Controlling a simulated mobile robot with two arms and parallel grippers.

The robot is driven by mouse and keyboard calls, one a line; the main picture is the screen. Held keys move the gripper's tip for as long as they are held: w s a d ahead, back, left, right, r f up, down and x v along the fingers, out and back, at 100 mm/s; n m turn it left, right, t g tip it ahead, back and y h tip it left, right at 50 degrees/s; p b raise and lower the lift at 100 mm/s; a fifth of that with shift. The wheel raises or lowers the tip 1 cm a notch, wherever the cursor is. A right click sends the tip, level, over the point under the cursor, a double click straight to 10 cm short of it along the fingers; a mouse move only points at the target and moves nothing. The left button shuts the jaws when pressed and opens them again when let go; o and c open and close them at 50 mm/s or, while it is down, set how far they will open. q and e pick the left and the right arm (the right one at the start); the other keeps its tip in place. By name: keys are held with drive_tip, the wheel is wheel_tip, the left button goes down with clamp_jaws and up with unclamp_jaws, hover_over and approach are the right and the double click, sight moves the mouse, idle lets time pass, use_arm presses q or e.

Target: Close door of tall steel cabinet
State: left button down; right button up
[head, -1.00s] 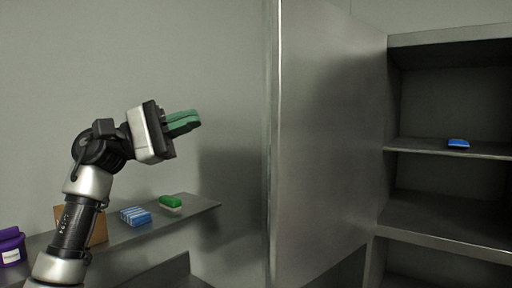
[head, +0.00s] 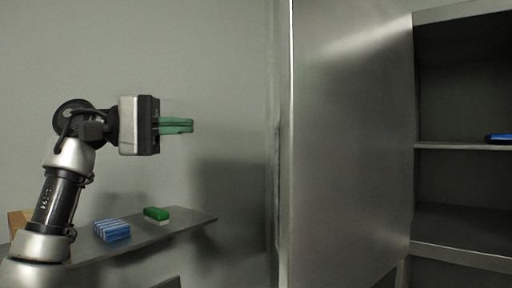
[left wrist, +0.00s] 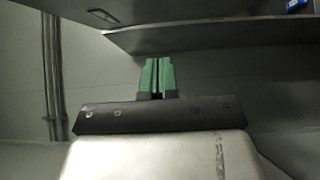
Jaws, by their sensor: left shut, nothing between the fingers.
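The tall steel cabinet (head: 463,250) stands at the right of the head view, with its shelves showing. Its door (head: 350,150) stands open, swung out from the cabinet's left side. The door's free edge shows as a bright upright line near the middle. My left gripper (head: 191,126) has green fingers, is shut and empty, and points right, left of the door edge and apart from it. Its fingers (left wrist: 158,62) also show shut in the left wrist view. My right gripper is not in view. The door's handle, if any, does not show.
A wall shelf (head: 185,226) at the lower left holds a green-and-white sponge or brush (head: 156,215), blue striped packs (head: 112,230) and a cardboard box (head: 18,222). A blue item (head: 498,138) lies on a cabinet shelf. The wall between gripper and door is bare.

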use_arm(q)
drive_tip(key=s+d+p, duration=0.1)
drive_tip(key=d+p, duration=0.4)
drive_tip(key=d, duration=0.8)
drive_tip(key=shift+f, duration=0.2)
